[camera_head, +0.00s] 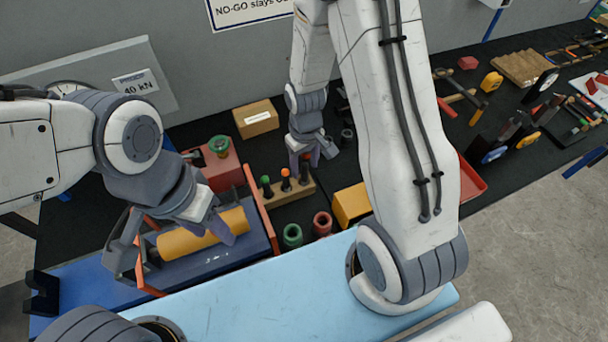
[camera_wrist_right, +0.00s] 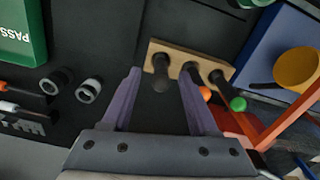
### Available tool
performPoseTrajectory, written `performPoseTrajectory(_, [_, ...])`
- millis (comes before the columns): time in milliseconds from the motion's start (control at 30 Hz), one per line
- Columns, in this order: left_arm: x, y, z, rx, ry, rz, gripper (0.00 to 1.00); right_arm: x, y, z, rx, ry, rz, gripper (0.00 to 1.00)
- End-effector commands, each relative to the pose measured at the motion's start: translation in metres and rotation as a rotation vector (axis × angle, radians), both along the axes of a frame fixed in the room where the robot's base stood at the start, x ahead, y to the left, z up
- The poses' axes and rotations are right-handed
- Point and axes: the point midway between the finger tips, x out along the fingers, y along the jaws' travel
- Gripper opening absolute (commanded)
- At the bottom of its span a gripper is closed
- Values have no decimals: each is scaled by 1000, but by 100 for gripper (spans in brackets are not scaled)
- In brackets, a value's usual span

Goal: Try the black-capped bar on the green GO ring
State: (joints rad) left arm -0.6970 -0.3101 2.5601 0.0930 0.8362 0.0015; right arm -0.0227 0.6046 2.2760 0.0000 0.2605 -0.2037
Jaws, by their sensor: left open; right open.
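The black-capped bar (camera_wrist_right: 160,72) stands in a wooden block (camera_wrist_right: 191,58) beside an orange-capped bar (camera_wrist_right: 205,93) and a green-capped bar (camera_wrist_right: 237,103). My right gripper (camera_wrist_right: 160,88) is open, its purple fingers on either side of the black-capped bar; contact cannot be told. In the head view, my right gripper (camera_head: 312,152) partly hides that bar above the block (camera_head: 290,192). A green ring (camera_head: 292,235) stands in front of the block beside a red ring (camera_head: 322,223). My left gripper (camera_head: 172,236) is open over a yellow cylinder (camera_head: 205,235).
A red block (camera_head: 222,172) with a green ring-shaped part (camera_head: 219,145) stands left of the wooden block. A cardboard box (camera_head: 256,118) is behind. A yellow block (camera_head: 351,205) is at the right. Two grey rings (camera_wrist_right: 72,86) and a green PASS container (camera_wrist_right: 22,32) show in the wrist view.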

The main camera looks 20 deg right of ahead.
Motion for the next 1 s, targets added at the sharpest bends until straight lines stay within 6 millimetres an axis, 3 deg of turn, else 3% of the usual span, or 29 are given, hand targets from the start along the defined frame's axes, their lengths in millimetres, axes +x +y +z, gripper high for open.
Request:
performPoseTrajectory(233, [0,0,7,0,0,-1,50,-1,1,-33,0,5,2,60])
performPoseTrajectory(567, [0,0,7,0,0,-1,50,0,2,-40,0,0,4,60])
performPoseTrajectory(733, [0,0,7,0,0,-1,50,0,3,-40,0,0,4,0])
performPoseTrajectory(1000, [0,0,8,0,0,-1,50,1,2,-40,0,0,4,0])
